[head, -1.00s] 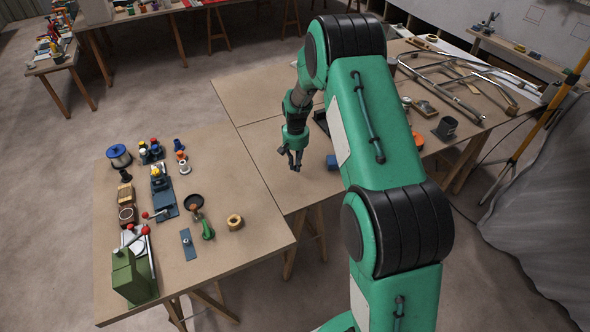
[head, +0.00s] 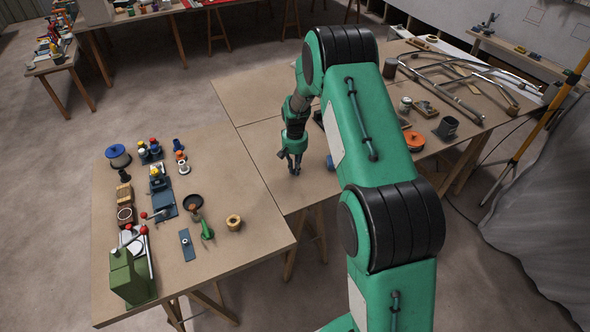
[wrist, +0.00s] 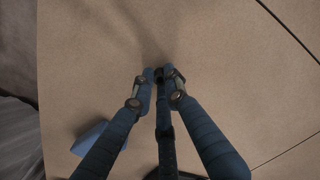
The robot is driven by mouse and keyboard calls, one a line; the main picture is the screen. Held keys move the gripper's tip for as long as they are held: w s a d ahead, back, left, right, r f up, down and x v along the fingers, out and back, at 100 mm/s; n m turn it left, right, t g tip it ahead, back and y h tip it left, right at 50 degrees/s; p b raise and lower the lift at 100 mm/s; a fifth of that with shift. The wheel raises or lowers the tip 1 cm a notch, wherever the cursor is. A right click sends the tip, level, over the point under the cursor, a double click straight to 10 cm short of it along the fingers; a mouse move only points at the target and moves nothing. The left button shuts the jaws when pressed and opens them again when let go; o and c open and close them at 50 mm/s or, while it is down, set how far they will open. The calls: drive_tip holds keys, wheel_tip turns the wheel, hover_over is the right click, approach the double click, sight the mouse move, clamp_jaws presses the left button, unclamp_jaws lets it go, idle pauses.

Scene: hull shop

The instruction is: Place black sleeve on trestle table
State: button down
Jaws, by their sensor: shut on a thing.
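My gripper (head: 293,168) is low over the bare near part of the trestle table (head: 262,145). The bare tabletop also fills much of the wrist view (wrist: 230,70).
A blue block (wrist: 88,150) lies near my gripper, partly hidden by a finger.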

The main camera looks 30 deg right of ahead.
drive_tip(key=shift+f, duration=0.15)
drive_tip(key=c, duration=1.7)
unclamp_jaws()
drive_tip(key=shift+c, duration=0.2)
wheel_tip(320, 180, up, 12)
drive_tip(key=p, duration=0.2)
drive_tip(key=shift+r, duration=0.2)
drive_tip(key=shift+r, duration=0.1)
